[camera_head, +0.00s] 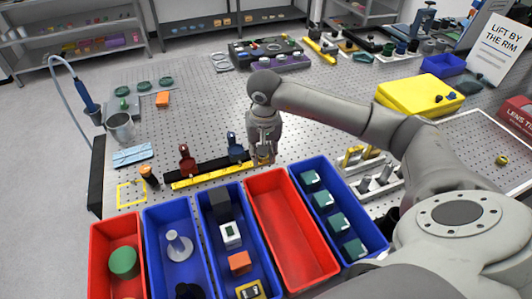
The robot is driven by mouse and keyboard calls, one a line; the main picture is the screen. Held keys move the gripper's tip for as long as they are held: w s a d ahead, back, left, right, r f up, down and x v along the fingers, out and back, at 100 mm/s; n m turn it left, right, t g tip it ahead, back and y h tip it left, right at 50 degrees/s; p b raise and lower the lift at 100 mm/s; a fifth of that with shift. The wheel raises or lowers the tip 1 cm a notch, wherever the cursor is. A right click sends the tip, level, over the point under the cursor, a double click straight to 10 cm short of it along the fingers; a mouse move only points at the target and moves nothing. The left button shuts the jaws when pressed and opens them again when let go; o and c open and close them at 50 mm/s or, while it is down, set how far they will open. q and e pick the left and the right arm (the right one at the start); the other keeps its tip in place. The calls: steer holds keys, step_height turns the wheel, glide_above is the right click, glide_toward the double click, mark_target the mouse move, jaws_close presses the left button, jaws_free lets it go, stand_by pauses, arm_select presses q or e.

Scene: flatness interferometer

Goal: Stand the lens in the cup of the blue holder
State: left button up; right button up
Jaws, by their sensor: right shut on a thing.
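The blue holder (237,148) stands upright on the black rail behind the yellow ruler strip, right of a red holder (187,161). My right gripper (264,150) reaches down from above, just right of the blue holder. It is shut on a small amber piece (264,160), which seems to be the lens. The fingers hide most of it. It is beside the blue holder near the rail's right end, and I cannot tell whether it touches anything. The holder's cup is too small to make out. My left gripper is not in view.
Red and blue bins (262,178) line the front, several holding blocks. A yellow ruler strip (215,172) lies before the rail. A white-edged tray (455,125) with a small yellow piece (502,160) is at right. The perforated tabletop behind the holders (195,115) is mostly clear.

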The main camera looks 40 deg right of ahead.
steer(key=w, duration=0.3)
steer(key=b, duration=0.1)
glide_above(236, 150)
steer(key=shift+s+f, duration=0.25)
steer(key=shift+s, duration=0.05)
steer(key=shift+w+a+f+b, duration=0.1)
steer(key=shift+w+f+b, duration=0.15)
steer(key=shift+b, duration=0.15)
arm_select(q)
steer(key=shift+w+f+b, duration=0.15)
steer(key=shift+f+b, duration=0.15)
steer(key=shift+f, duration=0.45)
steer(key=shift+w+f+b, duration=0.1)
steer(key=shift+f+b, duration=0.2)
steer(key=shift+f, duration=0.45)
arm_select(e)
steer(key=shift+s+f, duration=0.15)
steer(key=shift+f, duration=0.7)
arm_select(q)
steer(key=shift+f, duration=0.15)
arm_select(e)
steer(key=shift+f, duration=0.2)
